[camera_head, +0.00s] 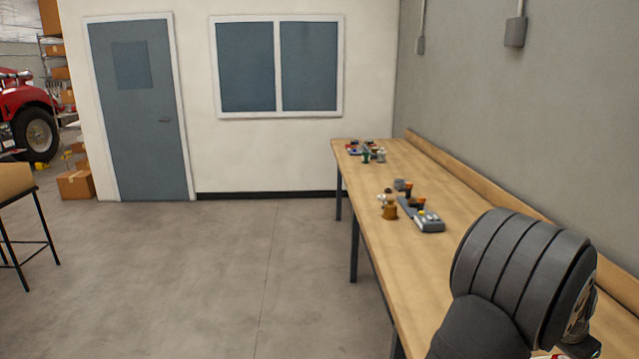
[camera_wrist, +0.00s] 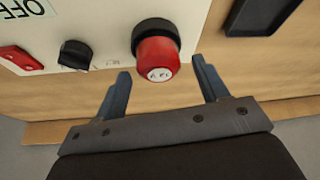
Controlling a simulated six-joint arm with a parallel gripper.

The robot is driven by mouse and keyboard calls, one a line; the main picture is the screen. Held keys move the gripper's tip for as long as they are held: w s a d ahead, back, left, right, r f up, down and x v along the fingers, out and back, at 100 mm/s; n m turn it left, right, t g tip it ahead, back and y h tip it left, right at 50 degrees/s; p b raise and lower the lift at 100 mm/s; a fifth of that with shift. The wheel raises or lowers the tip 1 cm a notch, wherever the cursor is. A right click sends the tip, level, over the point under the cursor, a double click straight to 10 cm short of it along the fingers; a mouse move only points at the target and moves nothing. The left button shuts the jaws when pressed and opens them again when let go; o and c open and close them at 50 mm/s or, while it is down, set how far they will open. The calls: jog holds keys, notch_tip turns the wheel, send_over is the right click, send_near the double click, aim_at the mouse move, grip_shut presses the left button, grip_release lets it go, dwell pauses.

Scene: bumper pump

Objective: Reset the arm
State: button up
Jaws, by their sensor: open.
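My gripper (camera_wrist: 162,88) is open in the wrist view, with its two blue-grey fingers apart and nothing between them but the view of a red button. The red round push button (camera_wrist: 158,60) has a black collar and white marks on its face. It sits on a white panel (camera_wrist: 95,25), beyond the fingertips and roughly centred between them. I cannot tell whether the fingers touch it. In the head view my dark grey arm (camera_head: 520,265) fills the lower right, and the gripper is not visible there.
The panel also carries a black knob (camera_wrist: 75,54), a red switch (camera_wrist: 20,57) and an OFF label (camera_wrist: 22,8). A dark tray (camera_wrist: 262,14) lies at the upper right. The long wooden workbench (camera_head: 400,270) holds a grey device (camera_head: 430,222) and several small parts farther back.

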jog(key=shift+f, duration=0.8)
jog(key=v, duration=1.2)
jog(key=x, duration=1.2)
notch_tip(320, 180, up, 5)
jog(key=shift+f, duration=0.2)
jog(key=s+r, duration=0.7)
jog(key=s, duration=0.5)
jog(key=a+f, duration=0.6)
jog(key=a, duration=0.8)
jog(key=w+f, duration=0.2)
jog(key=w, duration=0.2)
jog(key=w+f, duration=0.3)
jog(key=w, duration=0.1)
jog(key=w+a+f, duration=0.1)
jog(key=w+f, duration=0.1)
jog(key=w, duration=0.2)
jog(key=shift+w+f, duration=0.1)
jog(key=shift+f, duration=1)
